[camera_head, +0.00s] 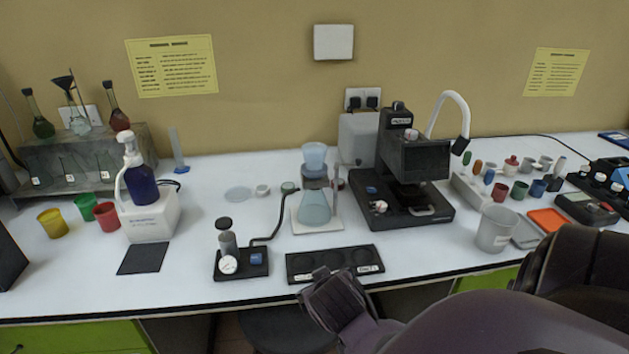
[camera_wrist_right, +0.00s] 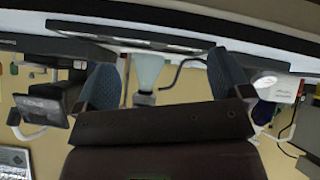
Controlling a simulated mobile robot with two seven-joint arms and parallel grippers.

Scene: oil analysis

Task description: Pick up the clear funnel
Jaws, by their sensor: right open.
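The clear funnel (camera_head: 314,157) is a pale bluish cup at the top of a filter stand, above a conical flask (camera_head: 313,207) of light blue liquid. My right gripper (camera_head: 335,290) is at the front edge of the bench, in front of and below the funnel, touching nothing I can make out. In the right wrist view, which looks upside down, its two fingers (camera_wrist_right: 165,82) are spread and empty. The flask (camera_wrist_right: 148,70) shows between them in the distance; the funnel is not clear there. My left gripper is not in view.
A black tray (camera_head: 335,263) and a pump with a gauge (camera_head: 240,260) lie near the front edge. A dark instrument (camera_head: 412,165) stands right of the flask. A hose (camera_head: 275,228) runs left of it. A clear beaker (camera_head: 495,229) stands further right.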

